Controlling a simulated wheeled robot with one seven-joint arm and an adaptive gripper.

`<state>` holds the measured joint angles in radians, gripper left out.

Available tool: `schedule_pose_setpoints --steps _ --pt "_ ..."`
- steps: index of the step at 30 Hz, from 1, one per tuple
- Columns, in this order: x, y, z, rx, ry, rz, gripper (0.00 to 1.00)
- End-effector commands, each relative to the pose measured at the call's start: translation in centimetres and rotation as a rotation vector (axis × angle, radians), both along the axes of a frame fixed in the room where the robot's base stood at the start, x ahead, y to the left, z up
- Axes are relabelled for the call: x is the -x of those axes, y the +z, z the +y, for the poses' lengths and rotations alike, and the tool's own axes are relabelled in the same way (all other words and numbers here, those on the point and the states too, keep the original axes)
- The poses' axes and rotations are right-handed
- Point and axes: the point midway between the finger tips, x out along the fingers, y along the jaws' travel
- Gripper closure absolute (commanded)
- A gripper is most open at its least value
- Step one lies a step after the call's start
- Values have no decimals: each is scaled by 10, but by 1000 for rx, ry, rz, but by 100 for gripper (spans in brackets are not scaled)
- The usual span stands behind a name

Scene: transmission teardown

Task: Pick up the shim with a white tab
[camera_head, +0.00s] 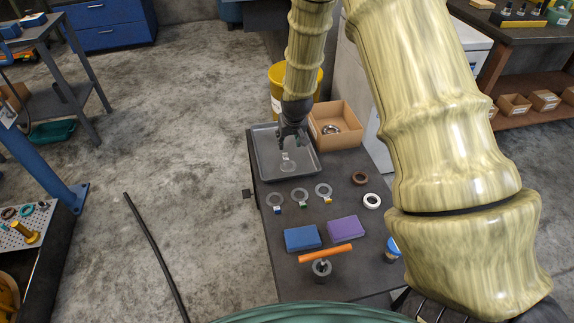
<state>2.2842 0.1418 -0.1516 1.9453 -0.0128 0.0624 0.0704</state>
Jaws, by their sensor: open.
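The shim with a white tab (288,166) is a thin grey ring lying in the shallow grey tray (310,171). Its white tab points up in the picture, toward my gripper. My gripper (291,142) is open, pointing down over the tray just above the tab in the picture. No shim shows between the fingers. The exact height of the fingertips over the shim cannot be told from this view.
Shims with blue (276,201), green (301,197) and yellow (324,191) tabs lie in front of the tray. Brown and white rings, blue and purple blocks (346,228), and an orange-handled tool (325,254) are nearby. A cardboard box (345,115) stands beside the tray.

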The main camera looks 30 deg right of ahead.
Motion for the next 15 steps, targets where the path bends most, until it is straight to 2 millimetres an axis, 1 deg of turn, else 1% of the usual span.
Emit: schedule_pose_setpoints --steps 3,9,15 --pt "-6 -15 1 0 3 2 57" --pt "-16 -37 0 0 5 1 57" --pt "-18 -46 -2 0 3 1 57"
